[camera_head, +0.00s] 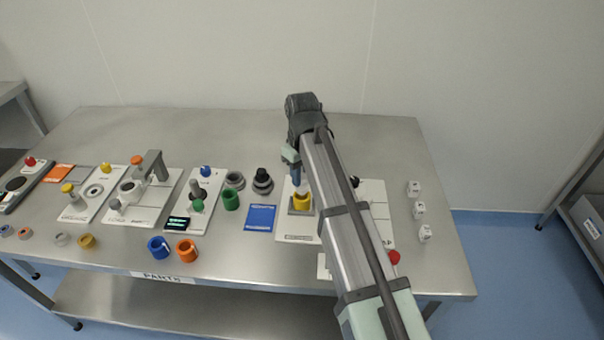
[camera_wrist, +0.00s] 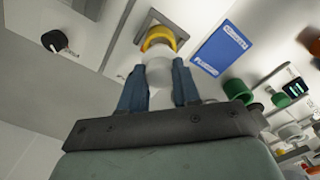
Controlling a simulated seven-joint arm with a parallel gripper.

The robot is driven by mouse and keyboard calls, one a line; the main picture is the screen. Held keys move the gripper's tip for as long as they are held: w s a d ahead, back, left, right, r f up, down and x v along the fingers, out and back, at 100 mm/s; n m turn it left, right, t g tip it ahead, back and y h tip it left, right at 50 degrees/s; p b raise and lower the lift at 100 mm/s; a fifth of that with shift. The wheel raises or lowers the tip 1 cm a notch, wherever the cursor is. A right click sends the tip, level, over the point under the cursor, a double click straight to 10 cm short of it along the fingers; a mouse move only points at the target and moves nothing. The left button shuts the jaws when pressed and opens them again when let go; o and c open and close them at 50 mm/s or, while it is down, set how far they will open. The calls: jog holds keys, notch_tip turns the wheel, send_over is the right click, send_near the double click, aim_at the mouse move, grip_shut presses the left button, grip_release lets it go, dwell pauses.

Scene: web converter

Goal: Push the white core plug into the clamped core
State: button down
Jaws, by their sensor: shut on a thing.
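The white core plug (camera_wrist: 158,72) is held between the two blue fingers of my gripper (camera_wrist: 158,88) in the wrist view. The yellow core (camera_wrist: 160,36) lies right beyond the plug, and the plug hides part of its opening. I cannot tell whether the plug's end is in the core or just short of it. In the head view my gripper (camera_head: 297,181) points down just above the yellow core (camera_head: 302,202). The core sits in a grey clamp block (camera_head: 299,212) on a white panel, partly beside my arm.
A blue card (camera_head: 261,218) lies left of the clamp panel. Blue (camera_head: 158,247) and orange (camera_head: 187,251) rings are near the front edge. Several white dice-like blocks (camera_head: 419,209) stand at the right. A black knob (camera_wrist: 54,41) rises from the panel.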

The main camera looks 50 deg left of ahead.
jog(key=shift+f, duration=2.15)
dwell(1.0)
jog(key=c, duration=0.7)
grip_release()
jog(key=shift+c, duration=0.2)
notch_tip(320, 180, up, 14)
jog(key=shift+f, duration=0.15)
